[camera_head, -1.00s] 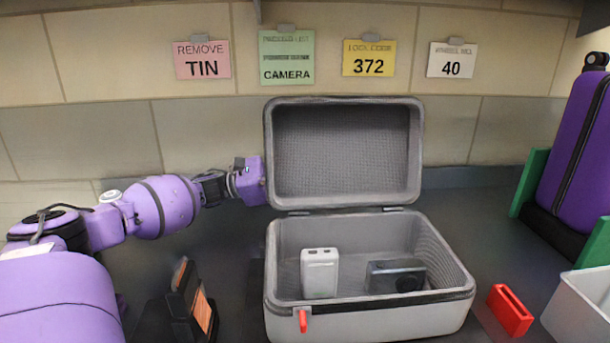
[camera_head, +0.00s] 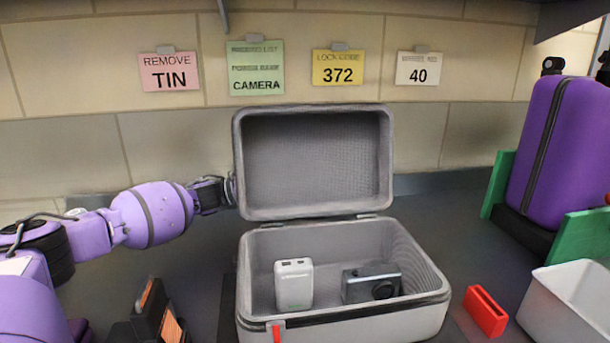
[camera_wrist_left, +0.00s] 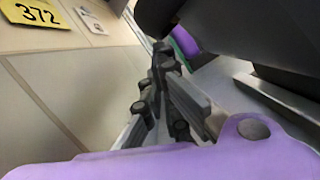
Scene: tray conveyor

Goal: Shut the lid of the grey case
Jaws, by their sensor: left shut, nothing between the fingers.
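The grey case (camera_head: 425,312) stands on the dark counter. Its lid (camera_head: 315,165) is open, about upright and leaning back. A white power bank (camera_head: 294,285) stands inside and a dark camera (camera_head: 371,283) lies to its right. A red latch tab (camera_head: 276,331) shows at the case's front left. My left arm reaches in from the left, and its wrist end passes behind the lid's left edge, so the gripper is hidden in the head view. In the left wrist view my left gripper (camera_wrist_left: 160,78) is shut and empty, beside a large dark surface, probably the lid's back.
A red bracket (camera_head: 485,311) and a white bin (camera_head: 572,303) are right of the case. A purple suitcase (camera_head: 566,150) stands between green holders at the far right. Note cards hang on the tiled wall behind.

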